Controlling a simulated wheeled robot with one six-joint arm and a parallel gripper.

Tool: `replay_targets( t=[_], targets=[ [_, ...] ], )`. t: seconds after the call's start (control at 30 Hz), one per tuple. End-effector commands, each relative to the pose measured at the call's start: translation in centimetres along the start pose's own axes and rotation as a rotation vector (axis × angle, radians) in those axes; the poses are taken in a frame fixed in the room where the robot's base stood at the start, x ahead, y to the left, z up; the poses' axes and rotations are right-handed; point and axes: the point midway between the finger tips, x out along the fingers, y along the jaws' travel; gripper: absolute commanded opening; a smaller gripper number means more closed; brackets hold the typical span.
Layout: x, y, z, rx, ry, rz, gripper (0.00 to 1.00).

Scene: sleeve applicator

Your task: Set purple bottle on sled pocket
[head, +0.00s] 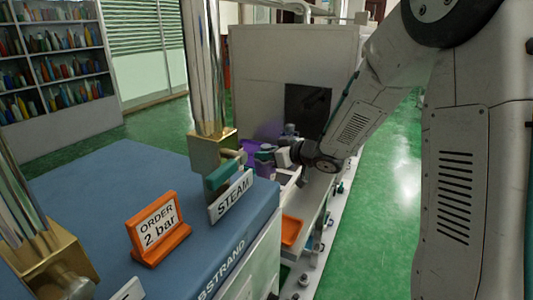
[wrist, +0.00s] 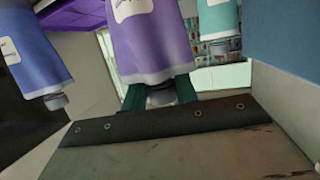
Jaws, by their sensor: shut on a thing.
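In the wrist view the purple bottle (wrist: 152,45), with a pale label, is in the centre, its narrow end toward the bottom of the picture. My gripper's green fingers (wrist: 160,94) are shut on that narrow end, one on each side. In the head view my gripper (head: 284,157) is at the machine beyond the blue counter, beside small purple shapes (head: 265,148); which of these is the held bottle I cannot tell. The sled pocket cannot be made out in either view, so the bottle's contact with it cannot be told.
In the wrist view a blue bottle (wrist: 32,50) is left of the purple one and a teal bottle (wrist: 218,22) right. In the head view a STEAM sign (head: 231,196) and brass post stand near my gripper. An orange bin (head: 291,231) is below. An ORDER 2 bar sign (head: 159,226) stands on the counter.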

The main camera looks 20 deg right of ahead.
Motion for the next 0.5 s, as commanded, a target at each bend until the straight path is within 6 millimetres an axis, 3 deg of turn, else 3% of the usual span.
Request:
replay_targets(
  t=[0.3, 0.33, 0.4, 0.5],
  targets=[
    [0.08, 0.02, 0.26, 0.0, 0.002, 0.0, 0.0],
    [0.06, 0.01, 0.24, 0.0, 0.001, 0.0, 0.37],
    [0.06, 0.01, 0.23, 0.0, 0.001, 0.0, 0.51],
    [0.06, 0.0, 0.23, 0.0, 0.001, 0.0, 0.51]
  ],
)
